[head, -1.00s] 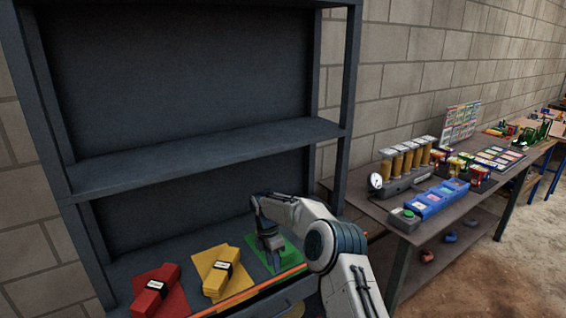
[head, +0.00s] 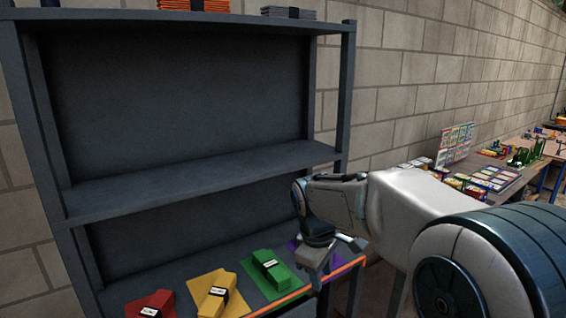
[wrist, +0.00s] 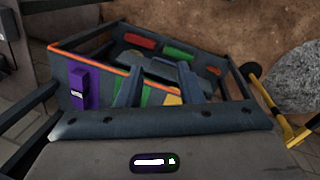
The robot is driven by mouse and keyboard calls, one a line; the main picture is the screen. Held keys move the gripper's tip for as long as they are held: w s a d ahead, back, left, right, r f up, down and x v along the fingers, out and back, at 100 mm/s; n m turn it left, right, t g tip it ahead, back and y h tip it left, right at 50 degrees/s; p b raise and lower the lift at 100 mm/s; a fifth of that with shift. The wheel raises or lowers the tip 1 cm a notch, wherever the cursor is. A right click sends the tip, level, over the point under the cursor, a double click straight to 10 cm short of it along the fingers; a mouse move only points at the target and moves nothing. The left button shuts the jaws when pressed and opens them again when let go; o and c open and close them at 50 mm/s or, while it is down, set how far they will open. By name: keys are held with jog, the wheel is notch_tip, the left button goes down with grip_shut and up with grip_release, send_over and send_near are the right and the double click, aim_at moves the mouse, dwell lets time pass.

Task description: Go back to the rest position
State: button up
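My gripper (head: 328,268) is near the right front corner of the shelf, in front of the purple mat (head: 292,244). In the wrist view its two fingers (wrist: 160,92) stand apart with nothing held between them. A green block (head: 270,263) with a dark band and label lies on a green mat (head: 250,267), clear of the gripper. A yellow block (head: 217,294) and a red block (head: 152,308) lie further left, the red one cut off by the frame.
The blue-grey rack (head: 190,185) has a middle shelf above the blocks and an orange strip (head: 290,300) along the lower shelf's front edge. A workbench (head: 515,180) with coloured items stands at right, partly behind my arm. A grey gravel pile (wrist: 298,80) is beside yellow bars (wrist: 262,92).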

jog(key=s+d+m+t, duration=0.1)
jog(key=s+d+m, duration=0.2)
jog(key=s, duration=0.7)
jog(key=s+d+f+m+t+y, duration=0.1)
jog(key=s+d+m, duration=0.2)
jog(key=s+m, duration=0.5)
jog(key=shift+s+d+f, duration=0.2)
jog(key=shift+s+d, duration=0.15)
jog(key=shift+s, duration=0.55)
